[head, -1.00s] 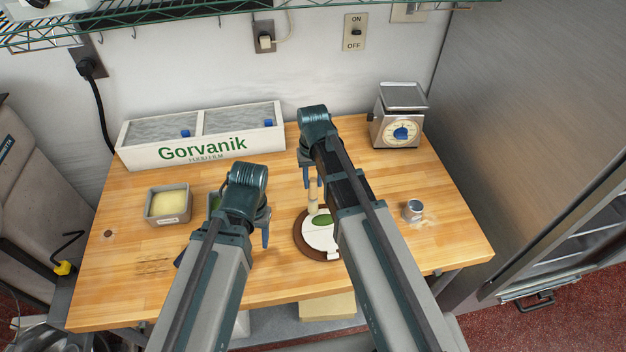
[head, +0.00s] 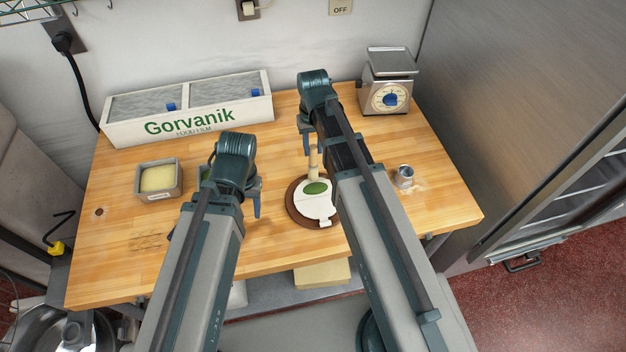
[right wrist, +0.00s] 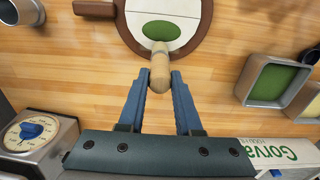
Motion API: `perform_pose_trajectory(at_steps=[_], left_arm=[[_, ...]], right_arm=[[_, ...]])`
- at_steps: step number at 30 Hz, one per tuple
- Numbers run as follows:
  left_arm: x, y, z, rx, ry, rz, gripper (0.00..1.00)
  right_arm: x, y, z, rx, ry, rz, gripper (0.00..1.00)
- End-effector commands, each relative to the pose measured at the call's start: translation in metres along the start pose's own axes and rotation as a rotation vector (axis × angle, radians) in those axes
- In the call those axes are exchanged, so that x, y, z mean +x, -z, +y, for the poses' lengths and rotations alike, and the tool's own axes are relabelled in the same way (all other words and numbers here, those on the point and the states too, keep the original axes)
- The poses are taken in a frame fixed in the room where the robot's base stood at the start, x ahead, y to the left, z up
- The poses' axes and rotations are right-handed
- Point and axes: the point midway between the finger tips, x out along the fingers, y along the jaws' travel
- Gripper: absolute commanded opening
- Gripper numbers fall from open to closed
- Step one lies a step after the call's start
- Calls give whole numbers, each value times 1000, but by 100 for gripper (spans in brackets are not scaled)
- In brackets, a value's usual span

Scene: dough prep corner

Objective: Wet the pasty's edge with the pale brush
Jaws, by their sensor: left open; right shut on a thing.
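My right gripper (head: 311,145) is shut on the pale brush (head: 313,164), whose tan handle shows between the blue fingers in the right wrist view (right wrist: 160,72). The brush stands roughly upright over the back edge of a round brown board (head: 293,208). White flat pieces (head: 312,205) lie on the board with a green oval (head: 316,188) on them; I cannot tell which part is the pasty's edge. The brush's lower end is hidden in the wrist view, and contact is unclear. My left gripper (head: 250,198) is open and empty, left of the board.
A grey tub of pale yellow stuff (head: 158,180) stands left; a green-filled tub (right wrist: 275,82) is partly hidden by my left arm in the head view. A metal cup (head: 404,176), a scale (head: 389,84) and a Gorvanik film box (head: 190,108) stand around.

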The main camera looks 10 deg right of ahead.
Motion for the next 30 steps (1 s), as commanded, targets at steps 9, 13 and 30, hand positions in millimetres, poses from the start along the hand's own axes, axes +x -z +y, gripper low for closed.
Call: perform_pose_trajectory(at_steps=[9,13,30], left_arm=[[1,0,0,0,0,0,57],[4,0,0,0,0,0,57],[13,1,1,0,0,0,57]], right_arm=[[1,0,0,0,0,0,0],[4,0,0,0,0,0,0],[13,0,3,1,0,0,0]])
